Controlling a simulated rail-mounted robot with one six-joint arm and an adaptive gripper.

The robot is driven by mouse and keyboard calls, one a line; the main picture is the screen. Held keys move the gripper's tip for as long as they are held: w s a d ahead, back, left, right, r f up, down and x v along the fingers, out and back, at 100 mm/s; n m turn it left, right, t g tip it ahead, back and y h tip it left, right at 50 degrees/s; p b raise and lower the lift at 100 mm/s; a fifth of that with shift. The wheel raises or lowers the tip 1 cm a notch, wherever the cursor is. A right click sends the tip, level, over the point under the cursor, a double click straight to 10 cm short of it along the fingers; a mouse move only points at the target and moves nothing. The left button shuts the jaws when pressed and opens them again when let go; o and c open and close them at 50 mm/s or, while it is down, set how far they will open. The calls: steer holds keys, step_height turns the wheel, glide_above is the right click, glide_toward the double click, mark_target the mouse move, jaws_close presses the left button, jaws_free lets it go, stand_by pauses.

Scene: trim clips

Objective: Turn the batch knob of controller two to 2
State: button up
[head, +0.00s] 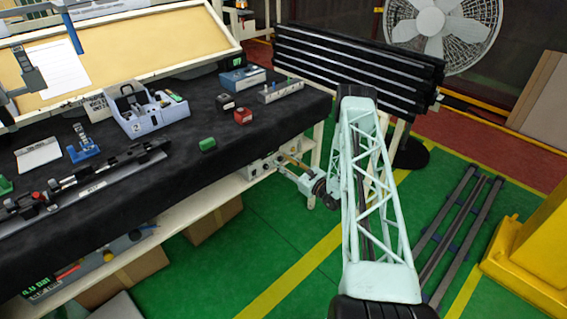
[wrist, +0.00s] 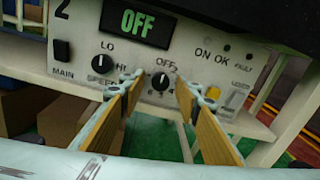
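Controller two (wrist: 205,52) is a light panel marked 2 with a dark display reading OFF in green. It hangs under the front of the bench, where the head view shows it small (head: 258,167). The batch knob (wrist: 162,80) is black and round, with OFF above it and small numbers around it; its exact pointer setting is too small to tell. My gripper (wrist: 160,85) is open, one finger left and one right of this knob, with visible gaps. I cannot tell whether the fingertips reach around it. In the head view my gripper (head: 292,160) is at the panel.
A speed knob (wrist: 103,63) marked LO and HI sits left, close to the left finger. A MAIN switch (wrist: 63,54) is further left. A yellow button (wrist: 212,93) is beside the right finger. The black-covered bench (head: 170,165) overhangs the panel.

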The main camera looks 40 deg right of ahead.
steer(key=c, duration=0.8)
steer(key=shift+c, duration=0.2)
steer(key=shift+m, duration=0.6)
steer(key=m+b, duration=0.1)
steer(key=m, duration=0.2)
steer(key=shift+m, duration=1.8)
steer(key=shift+b, duration=0.3)
steer(key=o, duration=0.8)
